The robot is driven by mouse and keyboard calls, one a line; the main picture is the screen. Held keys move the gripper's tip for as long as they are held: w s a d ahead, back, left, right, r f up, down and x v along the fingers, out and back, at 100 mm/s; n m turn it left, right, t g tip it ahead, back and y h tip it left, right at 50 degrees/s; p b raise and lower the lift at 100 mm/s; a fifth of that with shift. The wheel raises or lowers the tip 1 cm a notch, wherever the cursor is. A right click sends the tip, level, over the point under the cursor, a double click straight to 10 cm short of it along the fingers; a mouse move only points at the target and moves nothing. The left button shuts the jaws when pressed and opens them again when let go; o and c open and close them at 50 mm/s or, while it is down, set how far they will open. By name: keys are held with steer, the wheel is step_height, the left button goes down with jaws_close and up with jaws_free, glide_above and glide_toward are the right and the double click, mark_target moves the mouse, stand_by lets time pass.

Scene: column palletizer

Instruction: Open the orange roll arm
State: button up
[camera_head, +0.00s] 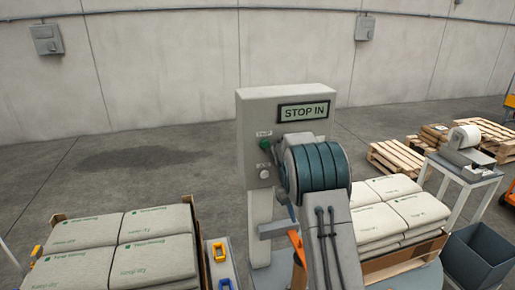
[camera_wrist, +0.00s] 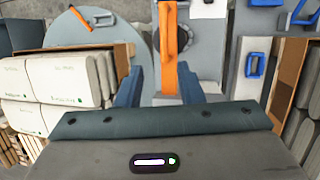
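The orange roll arm (camera_wrist: 168,45) is a long orange bar near the top middle of the wrist view. It runs down towards my gripper (camera_wrist: 160,88), and its near end lies between the two blue fingers. The fingers stand apart, with a gap on each side of the bar, so I see no grip on it. In the head view an orange piece (camera_head: 298,248) shows beside my arm, in front of the grey column. My arm hides much of that area and my fingertips.
The grey machine column (camera_head: 257,120) carries a "STOP IN" display (camera_head: 303,111) and a green button (camera_head: 265,143). Sack stacks stand left (camera_head: 150,260) and right (camera_head: 415,207). A grey disc (camera_wrist: 60,42) bears another orange piece (camera_wrist: 80,18). Blue handles (camera_wrist: 255,65) lie right in the wrist view.

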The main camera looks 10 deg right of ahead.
steer(key=s+a+r+m+t+y, duration=0.1)
steer(key=s+a+r+t+y, duration=0.15)
steer(key=s+r, duration=1.1)
steer(key=s+a+t, duration=0.1)
steer(key=s, duration=0.8)
steer(key=s+a+t, duration=0.2)
steer(key=s, duration=0.6)
steer(key=shift+s+a+r+m, duration=0.3)
steer(key=shift+s+m, duration=0.05)
steer(key=shift+m, duration=0.05)
steer(key=shift+s+a+f+t, duration=0.15)
steer(key=shift+s+t, duration=0.2)
steer(key=shift+c, duration=0.3)
steer(key=shift+s+f, duration=0.15)
jaws_close()
